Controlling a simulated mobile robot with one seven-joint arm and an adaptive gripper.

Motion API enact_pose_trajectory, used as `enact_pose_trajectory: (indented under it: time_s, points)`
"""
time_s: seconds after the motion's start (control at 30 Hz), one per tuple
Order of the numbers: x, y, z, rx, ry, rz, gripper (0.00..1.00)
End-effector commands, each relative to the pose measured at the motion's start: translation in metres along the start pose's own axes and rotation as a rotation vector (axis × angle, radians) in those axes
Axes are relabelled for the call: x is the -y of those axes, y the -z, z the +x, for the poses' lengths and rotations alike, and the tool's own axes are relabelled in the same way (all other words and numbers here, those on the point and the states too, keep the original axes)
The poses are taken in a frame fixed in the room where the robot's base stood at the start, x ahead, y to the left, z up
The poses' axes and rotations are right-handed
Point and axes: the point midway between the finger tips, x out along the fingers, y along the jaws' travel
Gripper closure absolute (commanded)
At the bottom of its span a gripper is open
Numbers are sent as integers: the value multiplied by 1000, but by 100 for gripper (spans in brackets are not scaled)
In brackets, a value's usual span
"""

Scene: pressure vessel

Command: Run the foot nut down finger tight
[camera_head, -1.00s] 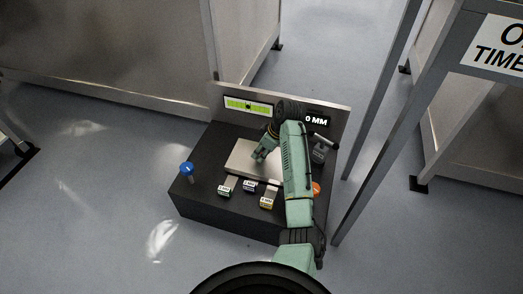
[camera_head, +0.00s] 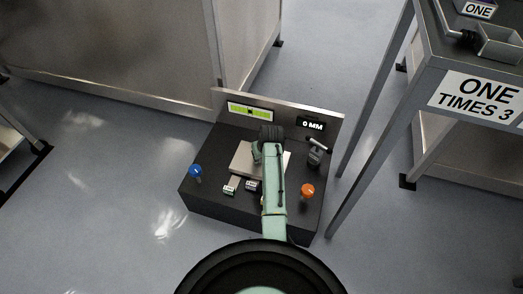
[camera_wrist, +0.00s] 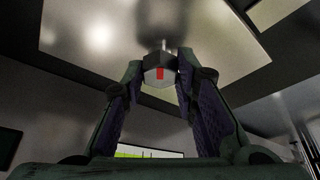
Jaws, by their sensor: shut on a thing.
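In the wrist view, a grey hex nut (camera_wrist: 160,69) with a red mark sits between the two fingertips, below a thin stud (camera_wrist: 164,45) that runs up to a pale plate (camera_wrist: 90,35). I take this to be the foot nut. My gripper (camera_wrist: 158,76) is shut on it, one finger on each side. In the head view, my gripper (camera_head: 258,155) is over the pale plate (camera_head: 240,160) on the dark block (camera_head: 215,205). My arm hides the nut there. I cannot tell whether the nut touches the plate.
The block carries a blue knob (camera_head: 195,171), an orange knob (camera_head: 307,190), a grey T-handled piece (camera_head: 316,151) and small labelled tags (camera_head: 230,189). Behind are a green level gauge (camera_head: 250,113) and a "0 MM" display (camera_head: 312,125). A metal stand (camera_head: 385,110) with a sign rises at right.

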Motion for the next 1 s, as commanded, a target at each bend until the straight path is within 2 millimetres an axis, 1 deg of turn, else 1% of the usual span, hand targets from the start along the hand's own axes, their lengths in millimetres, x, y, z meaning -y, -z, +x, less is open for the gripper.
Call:
enact_pose_trajectory:
  time_s: [0.03, 0.3, 0.83, 0.87, 1.0]
  points:
    - [2, 1, -3, 3, -8, 21, 100]
    - [2, 0, -1, 3, -44, 109, 100]
    - [1, -1, 0, 2, -54, 131, 100]
    - [1, -1, 0, 2, -54, 130, 72]
    - [1, 0, 0, 2, -53, 130, 63]
